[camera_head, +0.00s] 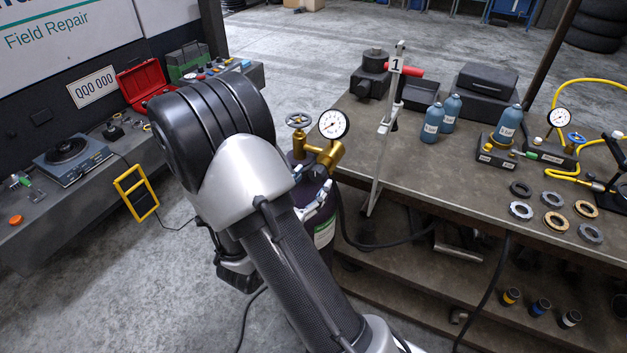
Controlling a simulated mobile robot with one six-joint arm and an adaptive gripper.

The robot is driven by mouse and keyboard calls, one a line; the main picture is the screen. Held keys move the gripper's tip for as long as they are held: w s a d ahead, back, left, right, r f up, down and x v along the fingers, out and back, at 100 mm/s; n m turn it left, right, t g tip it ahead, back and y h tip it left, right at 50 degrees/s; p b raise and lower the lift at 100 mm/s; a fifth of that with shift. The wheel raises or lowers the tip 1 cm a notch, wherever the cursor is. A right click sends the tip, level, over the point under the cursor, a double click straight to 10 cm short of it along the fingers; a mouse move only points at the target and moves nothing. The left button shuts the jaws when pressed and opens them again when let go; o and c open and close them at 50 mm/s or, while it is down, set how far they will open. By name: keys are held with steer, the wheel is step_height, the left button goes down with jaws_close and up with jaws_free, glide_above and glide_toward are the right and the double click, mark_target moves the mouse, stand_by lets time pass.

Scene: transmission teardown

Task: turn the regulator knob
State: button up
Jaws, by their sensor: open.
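A dark gas cylinder (325,255) stands on the floor left of the workbench, partly hidden by my arm. On its top is a brass regulator (322,154) with a round white gauge (333,124). A grey handwheel (298,120) sits to the left of the gauge. A small dark knob (318,172) appears at the regulator's lower front. The pale jointed fingers of my gripper (318,203) show just below it, in front of the cylinder. They are open, with no grasp on the knob visible. My arm hides most of the gripper, and contact is unclear.
The workbench (430,170) at right holds a white stand (385,130) marked 1, blue bottles (433,123), a second gauge (559,118) and several rings. A yellow frame (136,193) leans by the left bench (70,205). Dark hoses hang near the cylinder.

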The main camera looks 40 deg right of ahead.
steer(key=shift+x, duration=1.25)
steer(key=shift+c, duration=0.3)
steer(key=c, duration=1)
